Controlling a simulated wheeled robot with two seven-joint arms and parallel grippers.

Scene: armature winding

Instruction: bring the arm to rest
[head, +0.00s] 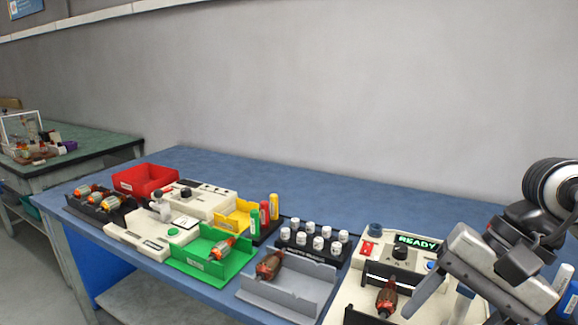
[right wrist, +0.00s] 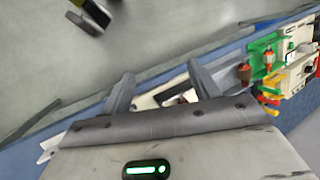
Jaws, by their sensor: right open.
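My right arm (head: 515,255) comes in from the right in the head view, above the right end of the blue bench. Its gripper (head: 435,312) points down and left, beside the cream machine (head: 348,300) with the green READY display. The fingers are apart with nothing between them; they also show spread in the right wrist view (right wrist: 160,78). A brown-red armature (head: 387,298) sits in the machine, left of the gripper and apart from it. My left gripper does not show in the head view.
On the blue bench (head: 330,196) stand a grey tray (head: 290,300) with an armature, a green tray (head: 195,268) with another, a rack (head: 318,254) of white-capped bottles, a red bin (head: 150,178) and a dark rack (head: 118,214) of armatures. The bench's back strip is clear.

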